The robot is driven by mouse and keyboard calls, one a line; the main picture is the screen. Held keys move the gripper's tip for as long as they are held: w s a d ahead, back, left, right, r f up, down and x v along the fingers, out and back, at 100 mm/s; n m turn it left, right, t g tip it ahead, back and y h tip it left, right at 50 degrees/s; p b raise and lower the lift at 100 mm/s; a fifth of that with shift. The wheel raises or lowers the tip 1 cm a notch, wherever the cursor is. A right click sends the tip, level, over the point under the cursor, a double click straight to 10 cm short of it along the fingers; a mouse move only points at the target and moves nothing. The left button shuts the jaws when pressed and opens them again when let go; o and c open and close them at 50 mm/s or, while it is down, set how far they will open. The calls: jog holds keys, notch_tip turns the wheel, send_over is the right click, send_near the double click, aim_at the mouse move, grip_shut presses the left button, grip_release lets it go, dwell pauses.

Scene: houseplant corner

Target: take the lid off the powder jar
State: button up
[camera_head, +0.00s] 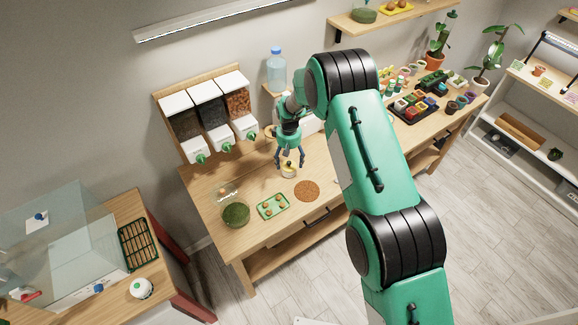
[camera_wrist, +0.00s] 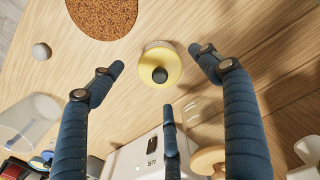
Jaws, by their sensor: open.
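The powder jar (camera_head: 289,170) stands on the wooden bench below my gripper in the head view. Its yellow round lid (camera_wrist: 159,65) with a dark knob is on it and shows from above in the wrist view. My gripper (camera_head: 290,158) is open above the jar. In the wrist view its blue fingers (camera_wrist: 160,75) are spread around the lid, with gaps between them and the lid. The jar's body is mostly hidden under the lid in the wrist view.
A brown round mat (camera_head: 307,191), a green tray (camera_head: 272,206) with small items and a green round dish (camera_head: 236,214) lie near the jar. A white box marked AIR (camera_wrist: 140,155) and a clear cup (camera_wrist: 28,120) stand close by. Wall dispensers (camera_head: 210,120) are behind left.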

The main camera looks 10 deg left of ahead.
jog(key=shift+f, duration=1.25)
jog(key=shift+c, duration=0.6)
jog(key=c, duration=0.9)
